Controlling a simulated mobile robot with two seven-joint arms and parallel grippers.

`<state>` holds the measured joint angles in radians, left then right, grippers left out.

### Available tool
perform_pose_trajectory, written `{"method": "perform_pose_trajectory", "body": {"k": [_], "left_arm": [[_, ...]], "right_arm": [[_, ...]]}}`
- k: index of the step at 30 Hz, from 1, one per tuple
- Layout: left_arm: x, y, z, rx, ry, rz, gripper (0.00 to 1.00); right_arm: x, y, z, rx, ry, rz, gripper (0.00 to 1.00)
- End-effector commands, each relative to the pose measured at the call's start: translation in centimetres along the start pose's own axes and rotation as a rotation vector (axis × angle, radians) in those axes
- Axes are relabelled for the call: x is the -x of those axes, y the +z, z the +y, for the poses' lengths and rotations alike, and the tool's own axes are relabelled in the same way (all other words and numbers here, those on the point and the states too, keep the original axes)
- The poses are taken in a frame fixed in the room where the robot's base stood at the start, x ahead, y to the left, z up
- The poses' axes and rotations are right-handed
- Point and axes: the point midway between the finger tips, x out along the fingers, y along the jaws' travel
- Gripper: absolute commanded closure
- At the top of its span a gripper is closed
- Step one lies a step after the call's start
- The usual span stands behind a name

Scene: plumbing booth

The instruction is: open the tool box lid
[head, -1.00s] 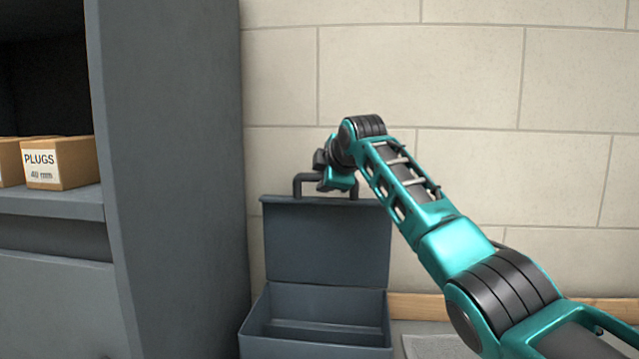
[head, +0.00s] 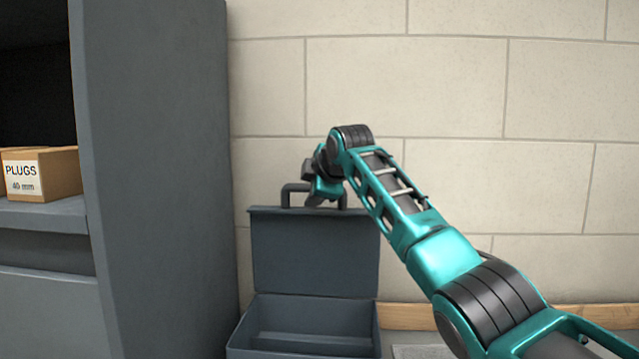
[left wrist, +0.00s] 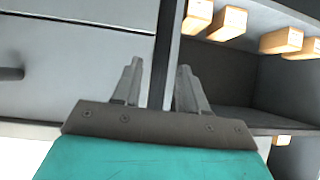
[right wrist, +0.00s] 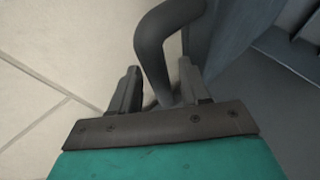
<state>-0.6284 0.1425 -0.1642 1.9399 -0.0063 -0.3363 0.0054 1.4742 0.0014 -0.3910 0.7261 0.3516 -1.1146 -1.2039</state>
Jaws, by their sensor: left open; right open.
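The grey tool box (head: 303,348) stands on the floor against the wall, with an empty inside showing. Its lid (head: 315,250) stands upright at the back, open, with the dark handle (head: 290,190) on its top edge. My right gripper (head: 322,192) is at the handle, over the lid's top edge. In the right wrist view the fingers of my right gripper (right wrist: 158,88) are apart, and the handle (right wrist: 152,45) runs down between them; I cannot tell whether they touch it. My left gripper (left wrist: 158,85) is open and empty in the left wrist view, and is outside the head view.
A tall grey cabinet (head: 155,180) stands close to the left of the tool box. Its shelf holds a PLUGS carton (head: 45,174). Several cartons (left wrist: 228,22) show on the shelves in the left wrist view. A block wall (head: 450,90) is behind.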

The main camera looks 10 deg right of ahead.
Motion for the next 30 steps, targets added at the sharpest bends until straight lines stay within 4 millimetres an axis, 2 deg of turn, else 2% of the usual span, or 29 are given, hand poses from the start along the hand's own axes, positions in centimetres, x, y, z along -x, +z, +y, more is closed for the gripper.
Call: {"method": "perform_pose_trajectory", "body": {"k": [8,24,30], "left_arm": [[-0.6,0.7,0.0,-0.001,-0.001,0.002,0.57],[-1.6,1.6,-0.1,-0.002,-0.003,0.008,0.57],[-1.7,1.8,-0.1,-0.002,-0.003,0.008,0.57]], "right_arm": [[2.1,0.1,-0.1,0.0,0.004,0.001,0.54],[11.1,0.1,0.0,0.0,0.004,0.0,0.54],[12.7,0.1,0.0,0.0,0.002,-0.001,0.54]]}}
